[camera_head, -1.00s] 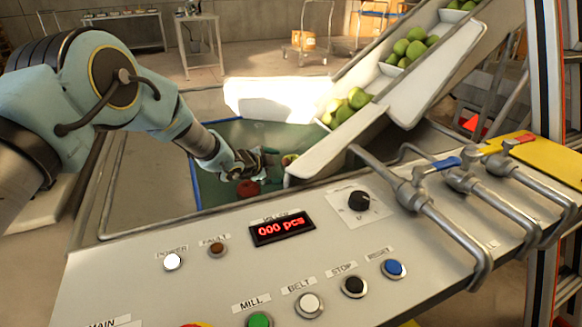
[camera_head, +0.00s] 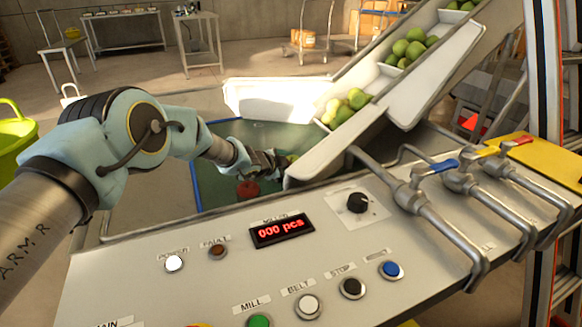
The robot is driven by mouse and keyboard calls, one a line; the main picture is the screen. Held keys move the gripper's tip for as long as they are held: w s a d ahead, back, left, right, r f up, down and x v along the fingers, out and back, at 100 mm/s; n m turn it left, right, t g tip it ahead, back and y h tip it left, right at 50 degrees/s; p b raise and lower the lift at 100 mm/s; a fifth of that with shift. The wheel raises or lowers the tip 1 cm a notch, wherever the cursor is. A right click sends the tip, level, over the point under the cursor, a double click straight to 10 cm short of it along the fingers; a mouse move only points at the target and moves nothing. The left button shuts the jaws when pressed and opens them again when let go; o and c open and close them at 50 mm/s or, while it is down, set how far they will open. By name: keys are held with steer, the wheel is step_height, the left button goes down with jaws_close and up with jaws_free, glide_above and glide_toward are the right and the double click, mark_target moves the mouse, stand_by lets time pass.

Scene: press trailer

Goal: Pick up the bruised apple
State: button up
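My gripper (camera_head: 276,162) reaches into the green-bottomed basin (camera_head: 216,182) behind the control panel, close to the lower end of the conveyor. Its fingers are small and dark here, so I cannot tell whether they are open or shut. A greenish apple (camera_head: 292,158) shows partly at the fingertips; I cannot tell whether they touch it. A dark red apple (camera_head: 247,190) lies in the basin, just below and left of my gripper. I cannot make out a bruise on either apple.
The inclined conveyor (camera_head: 311,162) carries several green apples (camera_head: 349,105). The control panel (camera_head: 200,290) has buttons, a knob and a display reading 000 pcs. Pipes with valve handles (camera_head: 447,165) stand at the right. A lime-green tub (camera_head: 10,140) is at the left edge.

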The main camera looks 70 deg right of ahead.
mark_target(289, 160)
steer(key=c, duration=1)
steer(key=shift+c, duration=0.2)
steer(key=shift+r, duration=0.15)
step_height(289, 160, up, 10)
steer(key=shift+f+p, duration=0.1)
steer(key=shift+p, duration=0.55)
